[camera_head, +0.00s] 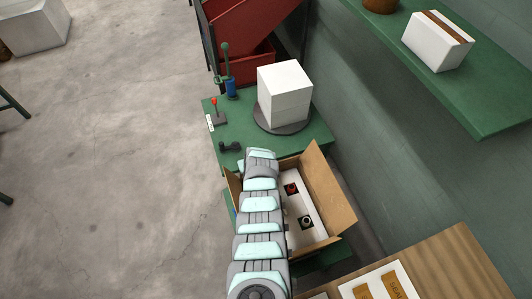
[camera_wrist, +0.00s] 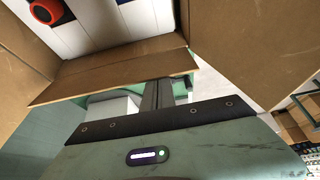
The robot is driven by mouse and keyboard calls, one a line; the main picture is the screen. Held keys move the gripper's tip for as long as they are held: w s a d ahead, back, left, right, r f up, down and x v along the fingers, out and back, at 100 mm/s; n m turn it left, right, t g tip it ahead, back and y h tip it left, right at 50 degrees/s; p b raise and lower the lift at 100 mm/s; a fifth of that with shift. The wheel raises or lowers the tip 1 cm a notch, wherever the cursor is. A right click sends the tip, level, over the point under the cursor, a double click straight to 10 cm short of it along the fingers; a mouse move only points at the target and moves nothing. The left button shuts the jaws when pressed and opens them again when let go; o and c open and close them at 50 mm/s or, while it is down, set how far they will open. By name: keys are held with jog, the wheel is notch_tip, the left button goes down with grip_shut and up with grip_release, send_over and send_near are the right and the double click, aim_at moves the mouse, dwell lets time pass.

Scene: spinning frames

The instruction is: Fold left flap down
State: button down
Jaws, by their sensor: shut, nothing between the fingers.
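An open cardboard box (camera_head: 334,206) stands at the front of the green table, with its right flap raised and leaning outward. A narrow strip of its left flap (camera_head: 232,187) shows beside my arm, which hides the rest. The box holds a white insert with a red-and-black item (camera_head: 292,188) and a dark round item (camera_head: 306,222). In the wrist view, a brown flap (camera_wrist: 110,72) crosses just beyond my gripper (camera_wrist: 165,90), with other cardboard panels at both sides. My gripper is shut and empty, close to this flap's edge; contact cannot be told. The head view hides my gripper.
A white box (camera_head: 285,92) sits on a dark round turntable behind the cardboard box. A red-topped lever (camera_head: 214,104) and a green-handled tool (camera_head: 228,75) stand at the table's left. A wooden surface (camera_head: 440,270) lies at front right; a green shelf overhangs the right.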

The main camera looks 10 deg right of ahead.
jog(key=s+p, duration=0.2)
jog(key=s+f+p, duration=0.1)
jog(key=shift+s+d+f, duration=0.1)
jog(key=shift+s+d, duration=0.2)
jog(key=shift+d, duration=0.1)
dwell(0.4)
